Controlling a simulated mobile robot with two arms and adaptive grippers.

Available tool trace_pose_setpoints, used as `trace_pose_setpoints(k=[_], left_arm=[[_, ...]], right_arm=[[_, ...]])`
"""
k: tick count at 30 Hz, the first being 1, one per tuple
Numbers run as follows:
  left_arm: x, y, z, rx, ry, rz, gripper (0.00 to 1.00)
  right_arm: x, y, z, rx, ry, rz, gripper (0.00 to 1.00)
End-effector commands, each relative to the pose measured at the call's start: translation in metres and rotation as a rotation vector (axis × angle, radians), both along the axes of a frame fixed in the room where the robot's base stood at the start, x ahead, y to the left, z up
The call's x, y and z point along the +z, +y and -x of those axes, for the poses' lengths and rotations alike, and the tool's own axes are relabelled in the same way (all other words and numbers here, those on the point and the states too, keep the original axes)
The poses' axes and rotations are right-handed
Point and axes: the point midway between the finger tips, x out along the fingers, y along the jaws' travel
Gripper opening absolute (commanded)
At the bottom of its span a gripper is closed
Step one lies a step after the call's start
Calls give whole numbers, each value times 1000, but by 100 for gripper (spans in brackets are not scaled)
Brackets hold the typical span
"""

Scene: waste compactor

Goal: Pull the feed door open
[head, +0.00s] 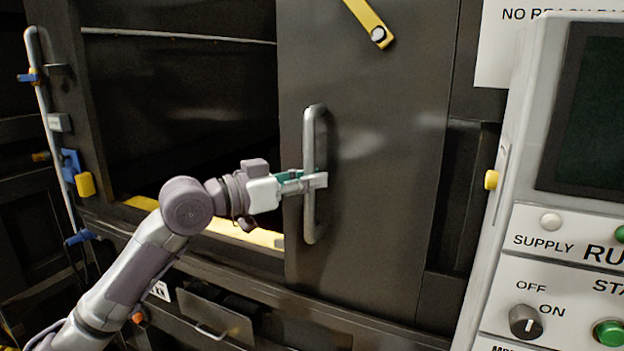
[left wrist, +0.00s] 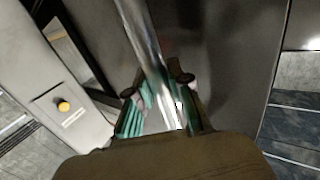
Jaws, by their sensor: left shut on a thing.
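The feed door (head: 385,150) is a dark grey panel in the middle of the head view. To its left is a dark opening (head: 185,110) with a yellow strip along its lower edge, so the door stands at least partly open. The door's handle (head: 310,225) is an upright silver bar, and it also crosses the left wrist view (left wrist: 140,35). My left gripper (head: 316,181) is shut on the handle at about mid-height, its teal pads on either side of the bar in the left wrist view. My right gripper is not in view.
A light grey control panel (head: 520,180) with a screen, a knob (head: 525,321) and green buttons stands at the right. A yellow latch bar (head: 366,20) is above the handle. A grey pipe (head: 45,110) with blue clamps runs up the left side.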

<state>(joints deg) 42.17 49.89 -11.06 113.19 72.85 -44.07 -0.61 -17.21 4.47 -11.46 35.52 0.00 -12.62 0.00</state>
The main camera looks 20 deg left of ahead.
Motion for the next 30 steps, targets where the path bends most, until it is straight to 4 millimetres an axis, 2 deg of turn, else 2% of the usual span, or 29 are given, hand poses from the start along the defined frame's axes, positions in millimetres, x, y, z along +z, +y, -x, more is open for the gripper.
trace_pose_setpoints(k=[6, 7, 11, 23, 30], left_arm=[[1, 1, 0, 2, -4, 3, 0], [1, 1, 0, 2, -4, 3, 24], [1, 1, 0, 1, -3, 2, 46], [0, 5, 5, 3, -1, 1, 46], [-2, 29, 37, 5, 2, -3, 46]], right_arm=[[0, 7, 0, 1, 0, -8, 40], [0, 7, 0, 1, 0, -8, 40], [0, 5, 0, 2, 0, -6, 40], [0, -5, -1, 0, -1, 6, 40], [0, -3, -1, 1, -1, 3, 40]])
